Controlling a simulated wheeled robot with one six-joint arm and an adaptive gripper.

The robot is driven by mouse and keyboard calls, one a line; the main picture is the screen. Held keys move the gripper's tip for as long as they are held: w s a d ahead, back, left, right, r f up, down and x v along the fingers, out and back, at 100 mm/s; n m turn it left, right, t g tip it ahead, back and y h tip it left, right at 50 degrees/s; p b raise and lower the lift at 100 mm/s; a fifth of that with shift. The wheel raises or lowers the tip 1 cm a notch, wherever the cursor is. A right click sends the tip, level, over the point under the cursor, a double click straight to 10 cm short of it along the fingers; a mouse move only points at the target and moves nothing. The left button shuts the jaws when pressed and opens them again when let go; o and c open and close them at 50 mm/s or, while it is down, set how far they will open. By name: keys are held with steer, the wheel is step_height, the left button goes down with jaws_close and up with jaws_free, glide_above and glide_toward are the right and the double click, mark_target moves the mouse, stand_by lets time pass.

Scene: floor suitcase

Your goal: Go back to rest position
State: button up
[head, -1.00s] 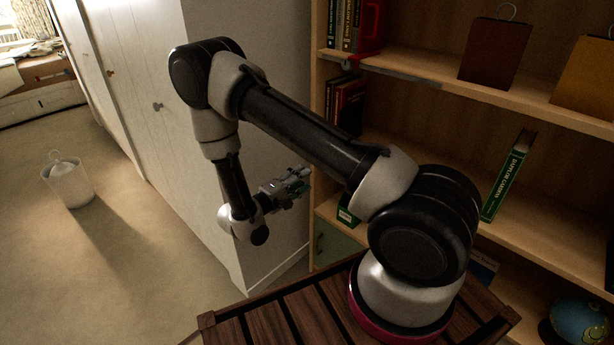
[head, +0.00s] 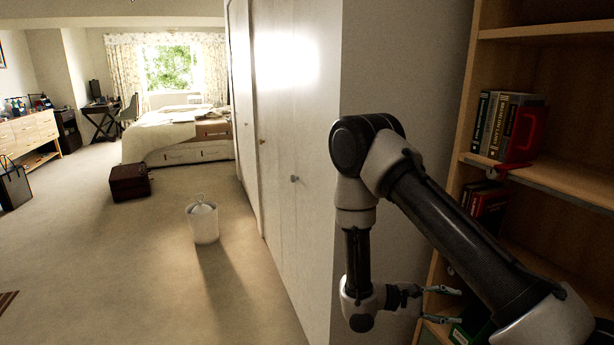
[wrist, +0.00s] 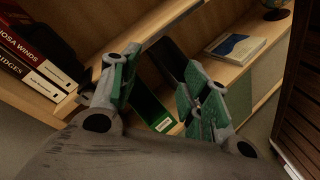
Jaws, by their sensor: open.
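My gripper (head: 452,305) is open and empty in the head view, low at the right, in front of the bookshelf (head: 468,135). My arm is folded, with its upper link running down to the lower right and its forearm hanging down. In the wrist view my gripper (wrist: 162,62) has its two green-padded fingers spread apart. A dark green book (wrist: 150,108) shows between the fingers, beyond them, with no clear contact. A dark red suitcase (head: 130,182) lies on the floor, far from my gripper, near the bed.
A white cabinet (head: 292,120) stands close beside my arm. A white bin (head: 203,223) is on the floor before it. The bed (head: 180,130) and a dresser (head: 28,135) are farther back. The carpet at the left is largely clear. Red books (wrist: 28,60) sit on the shelf.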

steer(key=s+r+m+t+y, duration=0.2)
steer(key=s+r+y, duration=0.3)
steer(key=r, duration=0.5)
steer(key=s+r+m+t+y, duration=0.2)
steer(key=s+r+y, duration=0.3)
steer(key=r, duration=0.6)
steer(key=s+r+m+t+y, duration=0.1)
steer(key=s+r+m+y, duration=0.2)
steer(key=s+r+y, duration=0.3)
step_height(320, 180, up, 5)
steer(key=shift+s+d+m+t, duration=0.25)
steer(key=shift+s+m+t, duration=0.15)
